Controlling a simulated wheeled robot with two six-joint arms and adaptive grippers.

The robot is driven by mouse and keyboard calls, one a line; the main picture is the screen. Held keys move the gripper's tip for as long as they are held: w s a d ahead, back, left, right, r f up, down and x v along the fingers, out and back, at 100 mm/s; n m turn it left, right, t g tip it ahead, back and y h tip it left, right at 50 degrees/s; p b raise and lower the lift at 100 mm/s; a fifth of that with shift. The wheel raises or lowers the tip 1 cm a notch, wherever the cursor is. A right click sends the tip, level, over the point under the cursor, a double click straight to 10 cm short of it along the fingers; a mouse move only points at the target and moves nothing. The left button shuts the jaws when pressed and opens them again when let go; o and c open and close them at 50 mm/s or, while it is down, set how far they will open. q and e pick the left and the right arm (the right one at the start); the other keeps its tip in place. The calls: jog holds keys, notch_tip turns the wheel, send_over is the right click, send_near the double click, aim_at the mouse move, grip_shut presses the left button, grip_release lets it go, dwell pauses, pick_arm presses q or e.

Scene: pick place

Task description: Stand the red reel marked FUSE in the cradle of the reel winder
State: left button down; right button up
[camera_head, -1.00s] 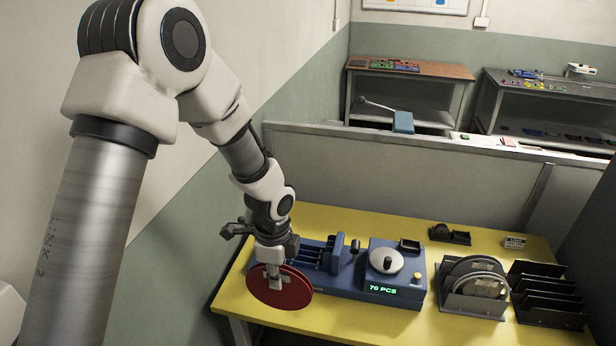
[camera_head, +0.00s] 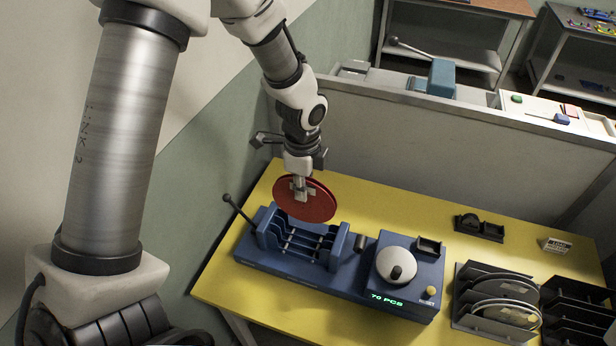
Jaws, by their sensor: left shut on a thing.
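The red reel (camera_head: 314,206) hangs in my left gripper (camera_head: 300,192), which is shut on it. The reel is tilted and its face is turned toward the camera; I cannot read any marking on it. The blue reel winder (camera_head: 340,288) stands on the yellow table. Its cradle (camera_head: 297,245), with rods between blue side plates, is at the winder's left end. The reel is over the back of the cradle and hides part of the table behind it; whether they touch cannot be told. My right gripper is not in view.
The winder has a lever (camera_head: 238,210) at its left and a white knob (camera_head: 396,265). A rack with grey reels (camera_head: 503,300) and an empty black rack (camera_head: 575,315) stand at the right. A tape dispenser (camera_head: 480,228) and a small sign (camera_head: 556,245) lie behind. The yellow table (camera_head: 390,205) is clear behind the winder.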

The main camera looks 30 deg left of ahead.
aim_at(302, 204)
pick_arm(q)
jog(key=shift+a+f+b, duration=0.25)
jog(key=shift+f+b, duration=0.8)
jog(key=shift+f, duration=0.15)
jog(key=shift+w+f, duration=0.1)
jog(key=shift+w, duration=0.15)
jog(key=shift+p, duration=0.4)
jog(key=shift+s+d+r, duration=0.2)
jog(key=shift+s, duration=0.25)
jog(key=shift+w+a+f+b, duration=0.1)
jog(key=shift+w+f+b, duration=0.1)
jog(key=shift+f, duration=0.2)
jog(key=shift+w+a+f+b, duration=0.1)
jog(key=shift+f+b, duration=0.05)
jog(key=shift+f, duration=0.2)
jog(key=shift+s+d+f+b, duration=0.1)
jog(key=shift+f+b, duration=0.25)
jog(key=shift+f, duration=1)
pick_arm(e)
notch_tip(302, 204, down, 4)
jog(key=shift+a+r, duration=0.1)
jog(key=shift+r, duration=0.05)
